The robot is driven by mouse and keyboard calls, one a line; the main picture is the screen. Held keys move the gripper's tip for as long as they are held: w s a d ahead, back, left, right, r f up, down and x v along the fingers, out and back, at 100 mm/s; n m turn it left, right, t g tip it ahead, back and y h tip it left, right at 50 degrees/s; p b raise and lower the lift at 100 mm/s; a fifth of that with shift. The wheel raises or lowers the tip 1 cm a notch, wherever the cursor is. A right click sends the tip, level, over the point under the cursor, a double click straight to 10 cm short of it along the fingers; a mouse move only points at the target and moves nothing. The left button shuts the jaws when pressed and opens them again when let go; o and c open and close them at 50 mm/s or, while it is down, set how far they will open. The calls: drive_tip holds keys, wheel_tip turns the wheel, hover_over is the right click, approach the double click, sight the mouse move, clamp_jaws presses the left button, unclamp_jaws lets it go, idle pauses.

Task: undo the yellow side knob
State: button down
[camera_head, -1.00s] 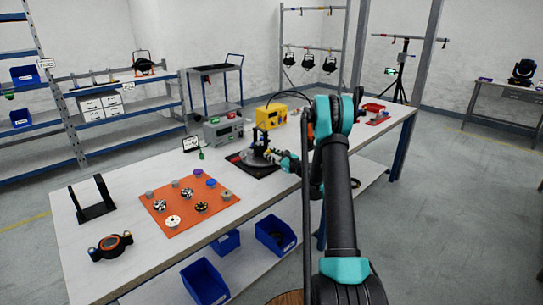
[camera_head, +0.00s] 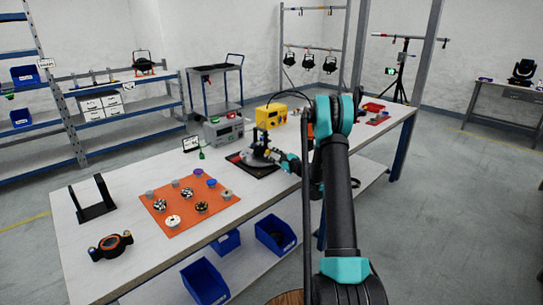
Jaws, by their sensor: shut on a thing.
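A dark fixture (camera_head: 260,138) stands upright on a dark mat (camera_head: 266,172) with a red edge, at the middle of the long workbench. My gripper (camera_head: 271,153) reaches it from the right, with its fingers at the side of the fixture. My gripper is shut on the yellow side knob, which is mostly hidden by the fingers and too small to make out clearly. My arm comes in from the right and covers part of the bench behind it.
Behind the fixture stand a grey instrument box (camera_head: 223,130) and a yellow box (camera_head: 285,115). To the left lies an orange mat (camera_head: 183,225) with several knobs, near a black bracket (camera_head: 93,198) and a black-and-orange ring (camera_head: 111,246). Blue bins (camera_head: 204,282) sit below.

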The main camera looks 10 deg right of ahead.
drive_tip(key=c, duration=1.2)
unclamp_jaws()
